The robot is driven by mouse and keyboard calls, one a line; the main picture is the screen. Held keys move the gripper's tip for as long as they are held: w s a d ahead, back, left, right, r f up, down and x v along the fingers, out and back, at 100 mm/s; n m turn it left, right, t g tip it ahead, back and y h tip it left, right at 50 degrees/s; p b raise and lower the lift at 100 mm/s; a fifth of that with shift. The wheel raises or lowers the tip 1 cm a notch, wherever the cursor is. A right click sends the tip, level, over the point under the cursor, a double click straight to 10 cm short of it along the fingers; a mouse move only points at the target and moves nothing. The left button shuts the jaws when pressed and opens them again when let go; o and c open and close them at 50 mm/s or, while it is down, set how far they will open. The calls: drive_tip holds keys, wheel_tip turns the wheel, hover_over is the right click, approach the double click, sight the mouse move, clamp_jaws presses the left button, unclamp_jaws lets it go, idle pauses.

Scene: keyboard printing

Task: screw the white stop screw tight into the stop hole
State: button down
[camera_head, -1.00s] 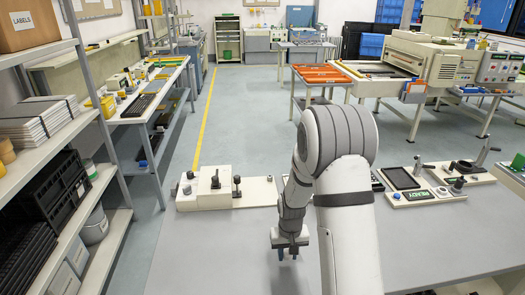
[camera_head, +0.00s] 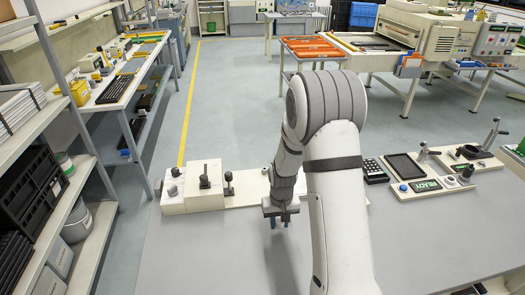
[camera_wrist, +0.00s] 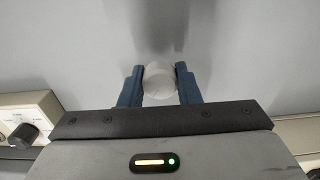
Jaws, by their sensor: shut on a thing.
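My gripper (camera_head: 280,220) hangs over the grey table, in front of the right part of a long cream fixture (camera_head: 203,196). In the wrist view its two blue fingers (camera_wrist: 160,86) are shut on a pale, round white piece, the white stop screw (camera_wrist: 159,79). Only its rounded top and side show there. In the head view the screw is too small or hidden to make out. The fixture carries several dark knobs and a raised cream block. My arm covers part of its right side. I cannot make out the stop hole in either view.
A dark keypad (camera_head: 375,171) and a cream station with a black frame (camera_head: 404,166) and a green READY display (camera_head: 426,185) stand to the right. A black knob on a cream unit (camera_wrist: 23,134) shows at the wrist view's left edge. The front table (camera_head: 215,255) is clear.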

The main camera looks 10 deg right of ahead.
drive_tip(key=w+r, duration=0.1)
drive_tip(key=w, duration=0.4)
drive_tip(key=w+r+p, duration=0.1)
drive_tip(key=w, duration=0.5)
drive_tip(key=w+r+p, duration=0.1)
drive_tip(key=w, duration=0.5)
drive_tip(key=w+r+p, duration=0.2)
drive_tip(key=w+r, duration=0.2)
drive_tip(key=w, duration=0.7)
drive_tip(key=shift+w+r, duration=0.2)
drive_tip(key=shift+r, duration=0.1)
drive_tip(key=shift+d+f+b, duration=0.1)
drive_tip(key=shift+f+b, duration=1.3)
drive_tip(key=shift+f, duration=1.1)
drive_tip(key=shift+f+b, duration=0.35)
drive_tip(key=shift+b, duration=0.4)
drive_tip(key=shift+f, duration=0.15)
